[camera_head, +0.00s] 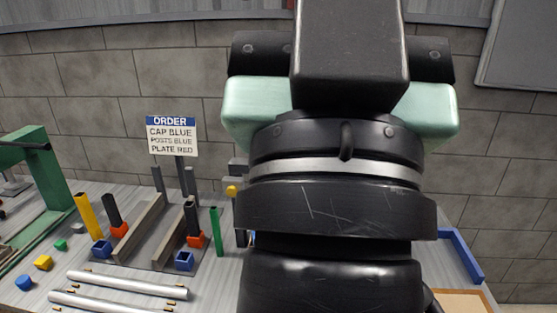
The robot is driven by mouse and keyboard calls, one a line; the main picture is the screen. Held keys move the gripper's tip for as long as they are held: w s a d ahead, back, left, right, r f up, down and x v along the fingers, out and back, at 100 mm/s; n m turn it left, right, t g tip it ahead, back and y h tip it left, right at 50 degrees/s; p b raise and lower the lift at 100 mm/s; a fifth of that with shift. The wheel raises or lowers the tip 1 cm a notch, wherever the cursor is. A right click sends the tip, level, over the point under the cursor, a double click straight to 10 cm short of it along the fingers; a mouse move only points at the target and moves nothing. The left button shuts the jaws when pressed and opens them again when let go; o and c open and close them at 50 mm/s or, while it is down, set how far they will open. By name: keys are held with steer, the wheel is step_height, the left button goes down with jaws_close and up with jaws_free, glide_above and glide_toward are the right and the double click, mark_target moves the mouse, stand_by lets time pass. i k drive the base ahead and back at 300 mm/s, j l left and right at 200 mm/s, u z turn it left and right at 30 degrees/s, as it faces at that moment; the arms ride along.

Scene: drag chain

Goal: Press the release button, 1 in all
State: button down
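A small round yellow knob (231,190) sticks out from a grey upright piece just left of my arm. It may be the release button, but I cannot be sure from this view. My own black and mint-green arm fills the middle and right of the picture and hides what lies behind it. My gripper's fingers are not visible, so I cannot see where they are relative to the knob.
An order sign (172,136) reads cap blue, posts blue, plate red. A grey rail fixture (140,228) stands below it. Silver rods (128,283), a yellow post (88,217) and a green post (216,231) are left of my arm. A green frame (52,170) stands far left.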

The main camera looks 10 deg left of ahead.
mark_target(232, 190)
steer(key=u, duration=0.25)
steer(key=i+l+u, duration=0.2)
steer(key=u, duration=0.15)
steer(key=i+l+u, duration=0.15)
steer(key=l+u, duration=0.25)
steer(key=i+l+u, duration=0.1)
steer(key=l+u, duration=0.25)
steer(key=i+l+u, duration=0.1)
steer(key=l+u, duration=0.15)
steer(key=u, duration=0.15)
steer(key=l, duration=1.1)
steer(key=i+u, duration=0.05)
